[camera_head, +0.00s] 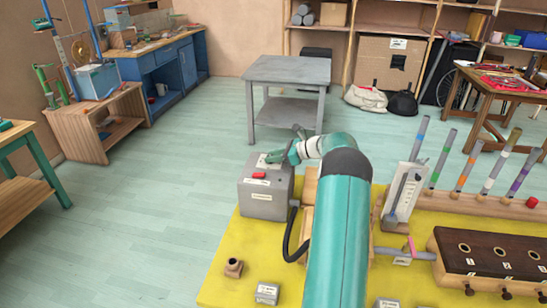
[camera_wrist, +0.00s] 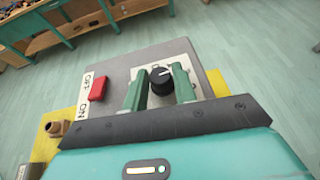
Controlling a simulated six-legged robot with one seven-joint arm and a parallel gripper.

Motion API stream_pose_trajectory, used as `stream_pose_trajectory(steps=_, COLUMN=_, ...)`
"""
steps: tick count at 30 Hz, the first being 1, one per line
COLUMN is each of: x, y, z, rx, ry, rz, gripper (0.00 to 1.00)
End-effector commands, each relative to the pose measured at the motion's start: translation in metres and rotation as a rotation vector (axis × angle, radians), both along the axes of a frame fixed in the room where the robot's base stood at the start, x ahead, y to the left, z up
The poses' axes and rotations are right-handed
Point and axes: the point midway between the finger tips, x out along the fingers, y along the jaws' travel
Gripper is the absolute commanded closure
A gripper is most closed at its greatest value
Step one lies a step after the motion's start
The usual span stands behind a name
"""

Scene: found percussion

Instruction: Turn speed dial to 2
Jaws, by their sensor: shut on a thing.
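The speed dial (camera_wrist: 161,79) is a black round knob with a white pointer line. In the wrist view it sits between the two green fingers of my gripper (camera_wrist: 160,86), which are shut on it. The pointer slants up and to the right in that view. A white scale plate lies under the dial, mostly hidden by the fingers, and I cannot read its numbers. The dial is on top of a grey box (camera_head: 262,195), where my gripper (camera_head: 284,156) also shows in the head view, hiding the dial. A red switch (camera_wrist: 99,88) beside it has an OFF/ON label.
The box stands on a yellow table (camera_head: 235,245). A black cable (camera_head: 287,240) curves from the box beside my arm. A small brown cup-like part (camera_head: 233,268) is in front. A white upright device (camera_head: 403,190) and a rack of coloured tubes (camera_head: 490,206) stand to the right.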

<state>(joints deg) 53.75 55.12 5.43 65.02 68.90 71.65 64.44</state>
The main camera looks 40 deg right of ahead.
Motion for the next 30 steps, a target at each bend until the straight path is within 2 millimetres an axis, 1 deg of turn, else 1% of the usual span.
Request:
stream_pose_trajectory(steps=6, x=0.0006, y=-0.0031, z=-0.0013, rx=-0.001, ry=0.001, rz=0.125, gripper=0.95)
stream_pose_trajectory(steps=12, x=0.0013, y=-0.0033, z=-0.001, rx=0.0, ry=0.0, rz=0.204, gripper=0.95)
stream_pose_trajectory(steps=20, x=0.0016, y=-0.0036, z=0.0002, rx=0.0, ry=0.0, rz=0.25, gripper=0.95)
stream_pose_trajectory(steps=30, x=0.0015, y=-0.0037, z=0.0001, rx=0.0, ry=0.001, rz=0.254, gripper=0.95)
